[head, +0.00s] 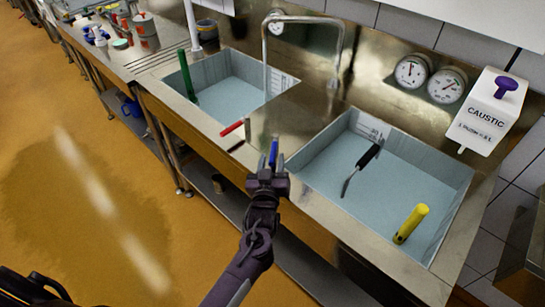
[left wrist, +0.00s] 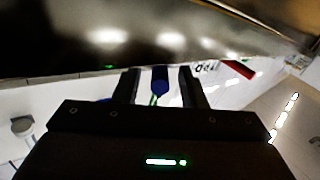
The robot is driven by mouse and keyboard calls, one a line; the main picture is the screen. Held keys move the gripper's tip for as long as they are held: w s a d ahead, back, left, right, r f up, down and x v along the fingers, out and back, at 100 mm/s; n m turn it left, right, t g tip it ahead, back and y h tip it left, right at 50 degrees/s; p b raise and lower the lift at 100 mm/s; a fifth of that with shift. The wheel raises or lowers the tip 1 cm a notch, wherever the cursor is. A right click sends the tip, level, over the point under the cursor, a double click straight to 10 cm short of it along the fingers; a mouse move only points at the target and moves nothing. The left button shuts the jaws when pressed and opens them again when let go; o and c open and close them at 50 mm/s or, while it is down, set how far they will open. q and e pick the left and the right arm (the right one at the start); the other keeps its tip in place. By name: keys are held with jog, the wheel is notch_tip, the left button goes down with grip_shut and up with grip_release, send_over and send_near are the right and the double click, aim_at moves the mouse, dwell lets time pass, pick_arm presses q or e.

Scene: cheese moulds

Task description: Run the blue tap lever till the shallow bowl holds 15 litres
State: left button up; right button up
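The blue tap lever (head: 273,152) stands at the front rim between two sunken bowls. My left gripper (head: 268,170) is at the lever. In the left wrist view the blue lever (left wrist: 159,79) stands between the two fingers with a gap on each side, so the gripper looks open. The left bowl (head: 225,110) and the right bowl (head: 320,175) both hold pale blue-grey liquid, with a marked scale on the back wall. I cannot tell which is the shallow one. The curved spout (head: 303,19) ends over the left bowl. My right gripper is not in view.
A red lever (head: 234,128) lies left of the blue one. A green rod (head: 187,76) leans in the left bowl. A black-handled tool (head: 360,170) and a yellow cylinder (head: 411,223) are in the right bowl. Two gauges (head: 428,78) and a caustic dispenser (head: 487,112) are behind.

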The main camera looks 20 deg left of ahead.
pick_arm(q)
jog(key=s, duration=0.4)
jog(key=shift+s+d+b, duration=0.2)
jog(key=shift+d+b, duration=0.15)
jog(key=shift+b, duration=0.05)
jog(key=shift+s, duration=0.45)
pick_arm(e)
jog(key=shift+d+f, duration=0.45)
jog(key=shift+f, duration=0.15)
